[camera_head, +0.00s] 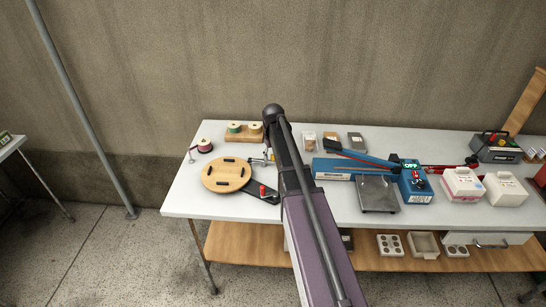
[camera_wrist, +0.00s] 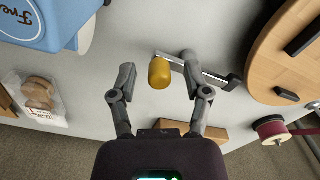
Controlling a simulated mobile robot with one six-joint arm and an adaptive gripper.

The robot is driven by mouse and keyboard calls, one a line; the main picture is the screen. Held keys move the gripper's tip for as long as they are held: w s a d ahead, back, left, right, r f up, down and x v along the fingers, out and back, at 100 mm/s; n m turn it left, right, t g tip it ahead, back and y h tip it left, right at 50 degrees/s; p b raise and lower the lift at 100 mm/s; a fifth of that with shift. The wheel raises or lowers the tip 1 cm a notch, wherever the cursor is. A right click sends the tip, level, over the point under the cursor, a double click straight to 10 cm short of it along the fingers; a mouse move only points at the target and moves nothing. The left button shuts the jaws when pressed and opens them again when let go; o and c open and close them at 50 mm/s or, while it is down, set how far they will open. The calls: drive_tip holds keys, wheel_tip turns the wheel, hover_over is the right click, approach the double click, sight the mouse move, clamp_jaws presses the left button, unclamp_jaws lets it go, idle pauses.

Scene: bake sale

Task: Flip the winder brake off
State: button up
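The winder's round wooden disc (camera_head: 227,171) with dark pegs lies near the left end of the table; its edge shows at right in the wrist view (camera_wrist: 283,62). A dark arm with a red knob (camera_head: 263,191) sticks out at its front right. In the wrist view a flat metal lever (camera_wrist: 217,80) with an upright yellow knob (camera_wrist: 160,73) runs beside the disc. My gripper (camera_wrist: 158,68) is open, its two fingers either side of the yellow knob with gaps showing. In the head view my arm partly hides this area.
A wooden block with spools (camera_head: 244,137) stands behind the disc, and a red ribbon spool (camera_head: 205,146) at its back left. A blue sealer (camera_head: 345,166) and a scale (camera_head: 378,195) are to the right. A blue printed object (camera_wrist: 45,22) is near in the wrist view.

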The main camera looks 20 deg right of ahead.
clamp_jaws()
drive_tip(key=shift+s+a+m, duration=0.1)
drive_tip(key=shift+s+m, duration=0.05)
drive_tip(key=shift+m, duration=0.45)
drive_tip(key=shift+o, duration=0.2)
unclamp_jaws()
drive_tip(key=shift+n, duration=0.3)
